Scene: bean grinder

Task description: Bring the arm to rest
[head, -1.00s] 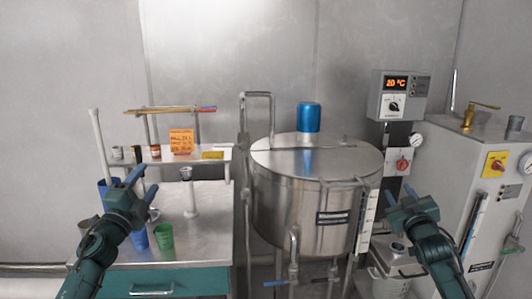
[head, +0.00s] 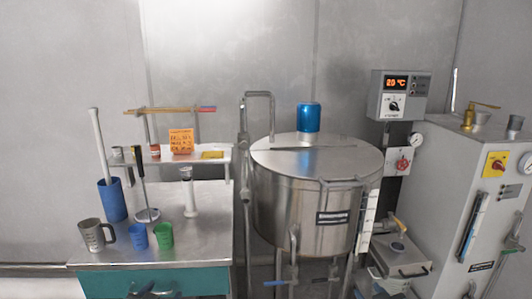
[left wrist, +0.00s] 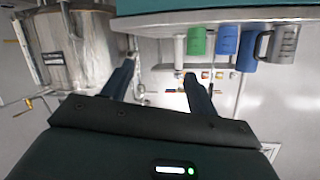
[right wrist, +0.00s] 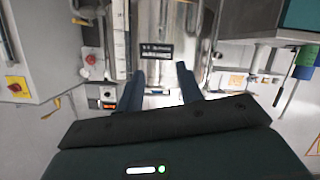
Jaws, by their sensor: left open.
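In the left wrist view, my left gripper (left wrist: 160,80) has its two fingers spread with nothing between them. Neither gripper holds anything.
A steel bench (head: 205,235) carries a grey jug (head: 92,236), blue cup (head: 137,237), green cup (head: 165,237) and tall blue container (head: 112,202). A steel tank (head: 300,205) stands mid-view. A grey cabinet (head: 450,190) stands at the right.

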